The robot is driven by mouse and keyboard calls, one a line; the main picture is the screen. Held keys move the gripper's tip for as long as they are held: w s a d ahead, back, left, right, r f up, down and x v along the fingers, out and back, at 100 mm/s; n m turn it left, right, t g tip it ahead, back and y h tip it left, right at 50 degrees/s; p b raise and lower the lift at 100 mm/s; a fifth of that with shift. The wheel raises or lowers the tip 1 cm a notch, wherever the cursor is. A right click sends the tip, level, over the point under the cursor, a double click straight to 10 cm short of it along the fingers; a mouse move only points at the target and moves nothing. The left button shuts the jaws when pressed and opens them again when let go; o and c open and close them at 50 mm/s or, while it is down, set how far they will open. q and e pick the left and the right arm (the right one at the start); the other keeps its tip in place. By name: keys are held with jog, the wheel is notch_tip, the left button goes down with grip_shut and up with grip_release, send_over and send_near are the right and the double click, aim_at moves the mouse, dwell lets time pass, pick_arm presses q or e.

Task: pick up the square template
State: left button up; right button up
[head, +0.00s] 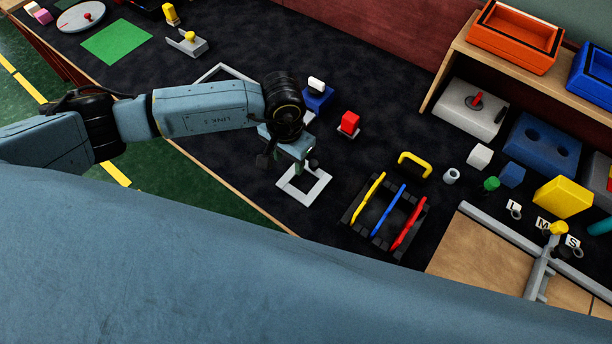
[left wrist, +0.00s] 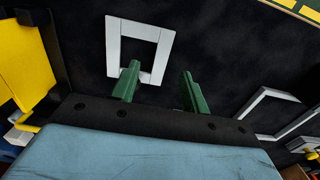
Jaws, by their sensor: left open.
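The square template is taken to be the small white-grey square frame (head: 292,194), lying flat on the dark table in the head view. It also shows at the upper middle of the left wrist view (left wrist: 113,45). My left gripper (head: 298,168) is over its far edge in the head view. My right gripper is not in view.
A larger pale frame (head: 222,70) lies partly behind my left arm. A black rack (head: 364,225) with yellow, blue and red handles stands to the right. Bare table lies between.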

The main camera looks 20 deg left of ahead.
aim_at(290, 174)
pick_arm(q)
jog(key=f, duration=0.5)
jog(key=shift+w+a+f, duration=0.1)
jog(key=shift+w+f, duration=0.05)
jog(key=shift+w, duration=0.05)
grip_shut()
